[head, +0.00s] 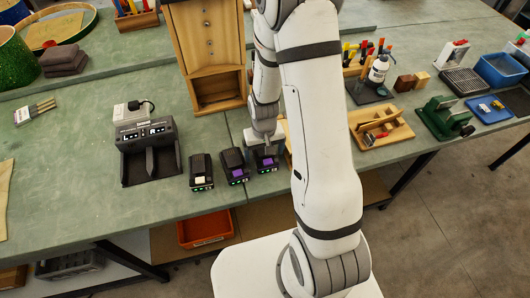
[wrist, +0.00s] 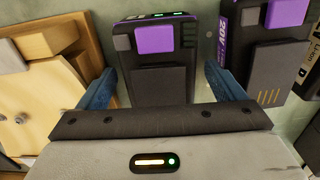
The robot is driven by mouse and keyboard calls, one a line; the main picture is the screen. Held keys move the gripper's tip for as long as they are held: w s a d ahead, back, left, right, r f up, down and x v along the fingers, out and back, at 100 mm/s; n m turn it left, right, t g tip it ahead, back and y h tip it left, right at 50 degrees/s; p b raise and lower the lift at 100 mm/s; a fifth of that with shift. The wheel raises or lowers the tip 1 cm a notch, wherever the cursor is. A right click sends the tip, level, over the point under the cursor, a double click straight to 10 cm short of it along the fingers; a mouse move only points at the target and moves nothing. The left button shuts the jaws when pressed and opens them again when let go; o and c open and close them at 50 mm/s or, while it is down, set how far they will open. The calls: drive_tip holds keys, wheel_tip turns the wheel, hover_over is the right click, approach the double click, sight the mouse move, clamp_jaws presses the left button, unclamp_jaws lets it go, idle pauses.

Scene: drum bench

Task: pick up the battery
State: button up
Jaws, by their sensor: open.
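Three dark batteries stand in a row near the bench's front edge: one with a pale patch (head: 201,171), a middle one with a purple patch (head: 234,166) and a right one with a purple patch (head: 267,163). My gripper (head: 265,142) is over the right battery and partly hides it. In the wrist view, my gripper's (wrist: 159,74) blue fingers are apart, one on each side of this battery (wrist: 158,75). Gaps show beside it, and I cannot tell any contact. The middle battery (wrist: 272,50) is close outside the right finger.
A dark charger (head: 148,148) stands left of the batteries. A wooden rack (head: 215,70) stands behind. A wooden box (head: 380,130) is right of my arm. In the wrist view, a wooden thing (wrist: 45,80) is close to the left finger.

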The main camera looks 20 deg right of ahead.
drive_tip(key=shift+c, duration=0.2)
drive_tip(key=c, duration=1.3)
